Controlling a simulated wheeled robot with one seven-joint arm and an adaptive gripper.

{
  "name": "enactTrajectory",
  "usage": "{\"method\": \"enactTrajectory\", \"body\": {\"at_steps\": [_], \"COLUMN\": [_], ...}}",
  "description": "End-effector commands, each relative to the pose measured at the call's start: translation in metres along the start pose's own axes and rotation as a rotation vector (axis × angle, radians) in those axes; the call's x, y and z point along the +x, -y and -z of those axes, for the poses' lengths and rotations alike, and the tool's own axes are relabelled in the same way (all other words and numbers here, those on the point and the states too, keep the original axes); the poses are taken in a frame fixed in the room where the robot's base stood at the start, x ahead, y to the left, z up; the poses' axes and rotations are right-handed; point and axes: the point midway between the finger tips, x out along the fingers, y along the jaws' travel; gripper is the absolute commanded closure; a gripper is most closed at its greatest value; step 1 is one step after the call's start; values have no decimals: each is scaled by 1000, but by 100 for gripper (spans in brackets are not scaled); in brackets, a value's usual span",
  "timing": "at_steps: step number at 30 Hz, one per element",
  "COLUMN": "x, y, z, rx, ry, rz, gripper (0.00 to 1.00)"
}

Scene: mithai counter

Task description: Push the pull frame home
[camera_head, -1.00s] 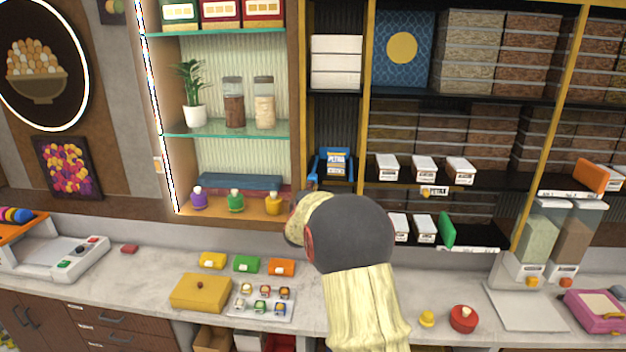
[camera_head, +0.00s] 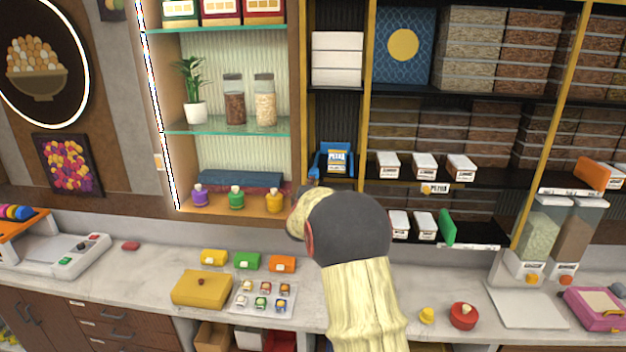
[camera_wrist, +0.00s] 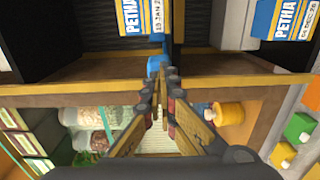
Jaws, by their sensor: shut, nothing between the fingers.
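The blue pull frame (camera_head: 321,162) stands in a narrow shelf bay, around a box labelled PETHA (camera_head: 338,161). In the wrist view a blue part of the frame (camera_wrist: 157,64) lies just beyond my fingertips, at the shelf's front edge. My gripper (camera_wrist: 160,80) is shut and empty, with its tips at or very near that blue part; I cannot tell whether they touch. In the head view my arm hides most of the gripper, just below the frame. A PETHA box (camera_wrist: 137,17) also shows beyond the tips, left of a dark upright divider.
A wooden shelf edge (camera_wrist: 70,98) runs under the bay. The lit cabinet at left holds small bottles, including a yellow one (camera_head: 274,201) close to my gripper. White boxes (camera_head: 424,165) stand on the right shelves. The counter below holds a yellow box (camera_head: 201,290) and a sweets tray (camera_head: 237,308).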

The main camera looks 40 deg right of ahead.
Motion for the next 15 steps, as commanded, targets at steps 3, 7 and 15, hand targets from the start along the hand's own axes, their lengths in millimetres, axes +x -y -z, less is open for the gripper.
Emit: {"method": "enactTrajectory", "body": {"at_steps": [3,7,15], "x": [-12,-24,-48], "y": [0,0,1], "z": [0,0,0], "rx": [0,0,-1], "ry": [0,0,-1], "rz": [-1,0,0], "gripper": [100,100,100]}}
